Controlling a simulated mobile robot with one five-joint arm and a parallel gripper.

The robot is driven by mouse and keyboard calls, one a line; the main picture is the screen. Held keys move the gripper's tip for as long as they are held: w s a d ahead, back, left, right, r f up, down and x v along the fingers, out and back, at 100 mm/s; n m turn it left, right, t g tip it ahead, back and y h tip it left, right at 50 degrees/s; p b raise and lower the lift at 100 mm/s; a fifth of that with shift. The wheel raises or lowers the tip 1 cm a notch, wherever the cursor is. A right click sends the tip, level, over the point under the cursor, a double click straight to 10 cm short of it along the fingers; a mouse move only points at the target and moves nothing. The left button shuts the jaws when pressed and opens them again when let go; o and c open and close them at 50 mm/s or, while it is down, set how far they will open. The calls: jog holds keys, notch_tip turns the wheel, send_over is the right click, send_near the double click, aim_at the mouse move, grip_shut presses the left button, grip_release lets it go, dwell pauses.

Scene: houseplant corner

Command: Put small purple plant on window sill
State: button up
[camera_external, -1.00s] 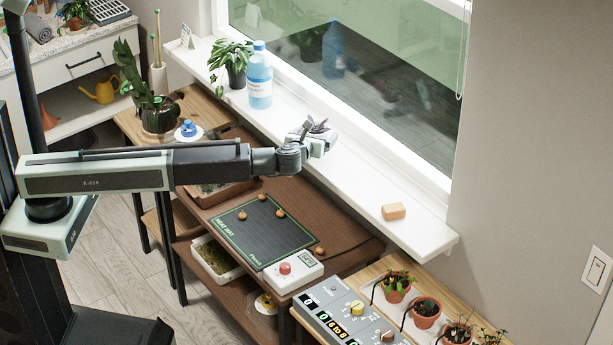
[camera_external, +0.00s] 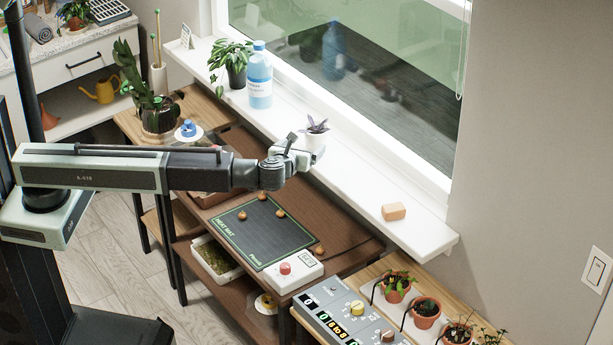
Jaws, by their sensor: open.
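The small purple plant (camera_external: 317,126) stands upright in a white pot (camera_external: 314,141) on the white window sill (camera_external: 372,185), near the sill's front edge. My gripper (camera_external: 306,158) is open, just in front of and to the left of the pot. It partly hides the pot's lower part, so I cannot tell whether the fingers touch it.
On the sill, a blue bottle (camera_external: 259,80) and a leafy potted plant (camera_external: 233,70) stand to the left; a tan block (camera_external: 393,211) lies to the right. Below are a heat mat (camera_external: 262,232) and several small terracotta pots (camera_external: 426,311). The sill between plant and block is clear.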

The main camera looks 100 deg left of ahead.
jog(key=s+d+f+n+g+h, duration=0.1)
jog(key=s+d+f+n+h, duration=0.5)
jog(key=s+d+f+n, duration=0.3)
jog(key=s+d+f+n+h, duration=0.2)
jog(key=s+d+n, duration=0.1)
jog(key=d, duration=0.3)
jog(key=s+d+f+n+g+h, duration=0.1)
jog(key=s+d+f+n+h, duration=0.2)
jog(key=d, duration=0.3)
jog(key=s+d+f+n+h, duration=0.2)
jog(key=s+d+n+h, duration=0.1)
jog(key=d+n, duration=0.2)
jog(key=shift+d+f+g, duration=0.3)
jog(key=shift+d+g, duration=0.1)
jog(key=shift+d, duration=0.65)
